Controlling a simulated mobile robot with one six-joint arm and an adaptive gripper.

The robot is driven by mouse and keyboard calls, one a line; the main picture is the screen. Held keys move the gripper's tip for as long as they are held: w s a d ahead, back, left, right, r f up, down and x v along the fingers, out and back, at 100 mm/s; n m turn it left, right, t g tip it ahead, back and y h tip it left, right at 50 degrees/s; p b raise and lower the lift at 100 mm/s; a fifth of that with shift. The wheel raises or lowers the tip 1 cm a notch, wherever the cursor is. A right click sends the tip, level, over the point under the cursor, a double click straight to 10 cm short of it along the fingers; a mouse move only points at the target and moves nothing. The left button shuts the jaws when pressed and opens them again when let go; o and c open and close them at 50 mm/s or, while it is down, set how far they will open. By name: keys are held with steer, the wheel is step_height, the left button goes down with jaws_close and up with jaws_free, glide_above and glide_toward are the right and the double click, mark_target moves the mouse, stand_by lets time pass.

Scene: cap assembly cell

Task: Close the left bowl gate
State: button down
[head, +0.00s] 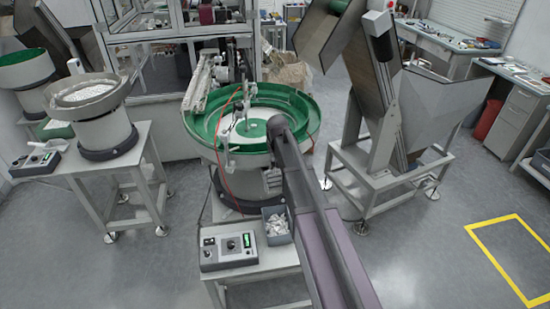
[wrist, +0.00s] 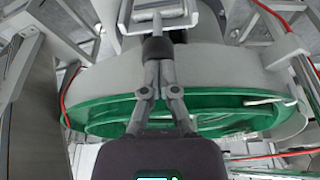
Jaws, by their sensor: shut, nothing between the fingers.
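A bowl feeder with a green interior (head: 300,104) stands in the middle of the head view. The front of my arm covers part of its right side. My gripper (wrist: 158,46) shows in the wrist view with its fingers shut and empty. Its tips overlap the bowl's pale outer wall (wrist: 215,68) in the picture, just below a light metal bracket (wrist: 183,18); I cannot tell whether they touch either. In the head view the fingers are hidden by my arm. No part stands out clearly as the left bowl gate.
A white bowl feeder (head: 101,131) stands on a table at the left, with another green bowl (head: 28,56) behind it. A control box (head: 228,252) and a grey bin of small parts (head: 277,238) sit before the middle bowl. Red cable (wrist: 64,95) runs beside the bowl. Open floor lies right.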

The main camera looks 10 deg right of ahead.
steer(key=shift+s+r+p, duration=0.1)
steer(key=shift+s+p, duration=0.05)
steer(key=shift+p, duration=0.15)
steer(key=shift+r+p, duration=0.4)
steer(key=shift+p, duration=0.05)
step_height(320, 180, up, 4)
steer(key=p, duration=0.3)
steer(key=shift+f, duration=0.2)
steer(key=p+v, duration=0.9)
steer(key=shift+r, duration=0.2)
steer(key=shift+p, duration=0.3)
steer(key=s+f+g+b, duration=0.1)
steer(key=s+f+b, duration=0.7)
steer(key=s, duration=0.5)
steer(key=s+f+g+b, duration=0.2)
steer(key=s+f+b, duration=0.6)
steer(key=s, duration=0.5)
steer(key=shift+d+f, duration=0.3)
steer(key=shift+d, duration=0.05)
